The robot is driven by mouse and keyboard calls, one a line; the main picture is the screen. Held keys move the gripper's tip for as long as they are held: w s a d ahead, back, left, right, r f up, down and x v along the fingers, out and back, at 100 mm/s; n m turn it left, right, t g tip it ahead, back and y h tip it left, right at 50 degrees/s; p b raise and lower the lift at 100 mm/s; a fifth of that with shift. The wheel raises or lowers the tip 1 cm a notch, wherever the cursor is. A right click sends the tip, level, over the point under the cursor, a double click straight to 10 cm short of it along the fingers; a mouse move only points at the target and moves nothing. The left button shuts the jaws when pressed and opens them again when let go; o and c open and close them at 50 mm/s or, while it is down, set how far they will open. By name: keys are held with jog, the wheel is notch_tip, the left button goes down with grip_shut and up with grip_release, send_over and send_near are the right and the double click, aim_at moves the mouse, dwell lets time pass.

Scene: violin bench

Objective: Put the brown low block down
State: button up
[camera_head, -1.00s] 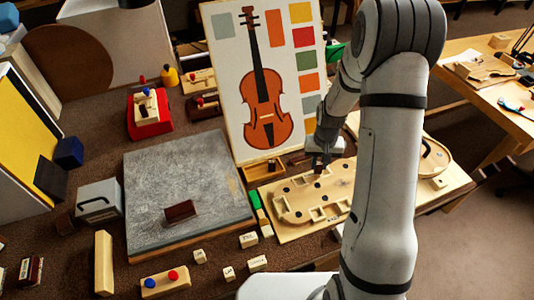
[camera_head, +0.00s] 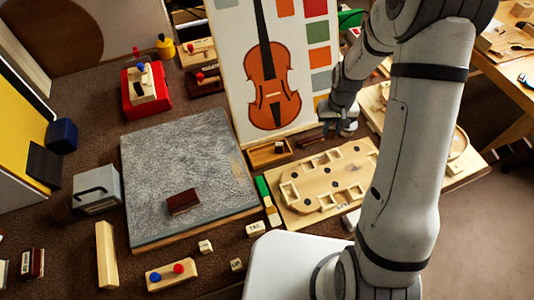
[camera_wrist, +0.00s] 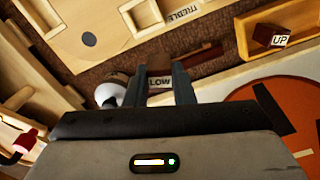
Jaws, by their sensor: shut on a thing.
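The brown low block (camera_wrist: 160,83), its pale face marked LOW, sits between my gripper's two fingers in the wrist view. My gripper (camera_wrist: 160,90) is shut on it. In the head view my gripper (camera_head: 337,128) is beside the lower right of the violin picture, behind the pale wooden board with cut-outs. The block cannot be made out clearly there. In the wrist view, dark carpet and a dark red-brown bar (camera_wrist: 197,56) lie beyond the block. I cannot tell how high the block is above the surface.
A wooden tray (camera_head: 258,161) holds a small block marked UP (camera_wrist: 279,40). The violin picture (camera_head: 228,60) stands close to my gripper. A grey slab (camera_head: 150,160) carries a dark brown block (camera_head: 184,202).

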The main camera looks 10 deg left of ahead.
jog(key=s+a+r+n, duration=0.2)
jog(key=s+a+n, duration=0.2)
jog(key=a, duration=0.7)
jog(key=s+a+r+n, duration=0.1)
jog(key=s+a+n, duration=0.3)
jog(key=a, duration=0.6)
notch_tip(320, 180, down, 9)
jog(key=shift+p, duration=0.45)
jog(key=shift+f, duration=0.2)
jog(key=o, duration=0.9)
jog(key=shift+r, duration=0.1)
